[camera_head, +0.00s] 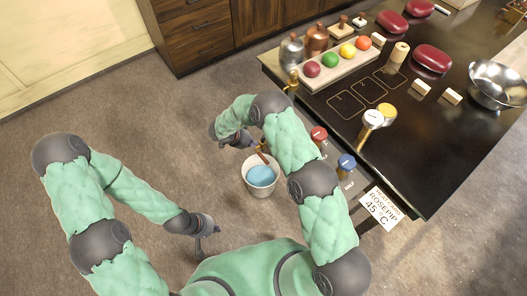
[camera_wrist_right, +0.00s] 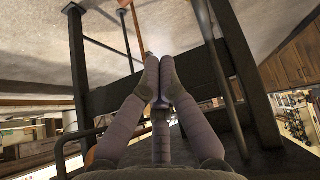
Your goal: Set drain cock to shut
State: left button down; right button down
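A copper-coloured outlet pipe (camera_head: 264,157) shows beside the table's left side, above a white bucket (camera_head: 261,190) holding blue liquid. The drain cock's handle cannot be made out clearly, so its position cannot be told. My right gripper (camera_head: 250,142) is low beside the pipe, partly hidden by my forearm. In the right wrist view its fingers (camera_wrist_right: 159,60) are drawn together, with nothing clearly seen between them. A copper pipe (camera_wrist_right: 136,32) runs upright beyond the fingertips. My left gripper (camera_head: 207,237) hangs empty over the floor at lower left; its opening is unclear.
The black table (camera_head: 430,140) carries a tray of coloured balls (camera_head: 338,66), metal vessels and red cushion-like items. A red knob (camera_head: 319,133) and a blue knob (camera_head: 346,162) stick out at its side. Dark table-frame bars (camera_wrist_right: 85,75) surround my right gripper. The floor at left is clear.

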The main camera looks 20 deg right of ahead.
jog(key=b, duration=0.4)
send_over(263, 159)
jog(key=w, duration=0.2)
jog(key=f, duration=0.8)
jog(key=shift+s+d+f, duration=0.2)
jog(key=shift+d+f, duration=0.15)
jog(key=shift+f, duration=0.05)
jog(key=shift+s+a+f+b, duration=0.1)
jog(key=shift+a+f+b, duration=0.15)
jog(key=shift+f, duration=0.3)
jog(key=shift+s+a+f+b, duration=0.1)
jog(key=shift+f+b, duration=0.2)
jog(key=shift+f, duration=0.2)
jog(key=shift+s+a+f, duration=0.1)
jog(key=shift+f, duration=0.45)
jog(key=shift+s+f+b, duration=0.3)
jog(key=shift+s+f, duration=0.05)
jog(key=shift+f, duration=0.45)
